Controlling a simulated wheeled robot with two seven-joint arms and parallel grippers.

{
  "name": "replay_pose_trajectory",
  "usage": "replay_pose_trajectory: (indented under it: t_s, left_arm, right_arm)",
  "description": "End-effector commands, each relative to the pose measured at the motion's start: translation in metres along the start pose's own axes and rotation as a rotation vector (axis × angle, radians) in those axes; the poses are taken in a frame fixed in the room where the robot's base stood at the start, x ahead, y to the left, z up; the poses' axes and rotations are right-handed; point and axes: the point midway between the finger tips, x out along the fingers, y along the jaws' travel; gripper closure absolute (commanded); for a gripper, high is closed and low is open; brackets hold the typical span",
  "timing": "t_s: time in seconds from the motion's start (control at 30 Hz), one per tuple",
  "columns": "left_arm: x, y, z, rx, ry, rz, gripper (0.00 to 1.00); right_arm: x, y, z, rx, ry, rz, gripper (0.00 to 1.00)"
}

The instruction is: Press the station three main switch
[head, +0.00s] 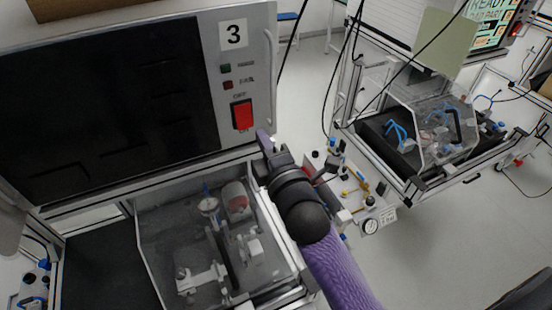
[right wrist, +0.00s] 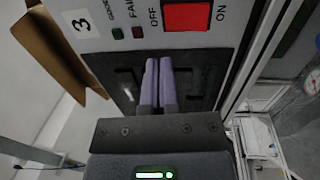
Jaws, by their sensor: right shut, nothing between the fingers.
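The station three main switch is a red rocker (head: 242,115) on the light grey panel under the number 3. It also shows in the right wrist view (right wrist: 187,16), between the printed words OFF and ON. My right gripper (head: 263,137) is just below and right of the switch in the head view. Its purple fingers (right wrist: 158,62) are shut together and empty, pointing toward the panel with the red switch beyond and slightly right of their tips. The fingers look apart from the switch. My left gripper is not seen.
A green lamp (head: 225,69) and a red lamp (head: 228,85) sit above the switch. A vertical handle (head: 270,65) runs along the panel's right edge. A dark screen (head: 100,95) fills the left. Below is a clear-covered fixture (head: 170,235). Another station (head: 440,130) stands at right.

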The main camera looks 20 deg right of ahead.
Motion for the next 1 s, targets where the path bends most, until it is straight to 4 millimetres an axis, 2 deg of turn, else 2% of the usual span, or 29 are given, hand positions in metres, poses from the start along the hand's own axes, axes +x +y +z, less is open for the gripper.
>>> replay_pose_trajectory:
  t_s: [0.13,0.3,0.83,0.93,1.0]
  left_arm:
    - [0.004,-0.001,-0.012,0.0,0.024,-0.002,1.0]
    - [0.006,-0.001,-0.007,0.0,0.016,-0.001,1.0]
    - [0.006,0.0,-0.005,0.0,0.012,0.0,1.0]
    - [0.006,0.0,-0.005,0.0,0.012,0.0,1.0]
    - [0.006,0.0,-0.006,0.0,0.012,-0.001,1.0]
  right_arm:
    - [-0.028,0.006,-0.001,0.001,0.001,-0.001,1.0]
    - [-0.047,0.011,0.0,0.0,0.001,0.0,1.0]
    - [-0.051,0.012,0.0,0.004,-0.001,-0.003,1.0]
    - [-0.059,-0.006,0.005,0.131,-0.041,-0.113,1.0]
    - [-0.075,-0.034,0.011,0.334,-0.121,-0.285,1.0]
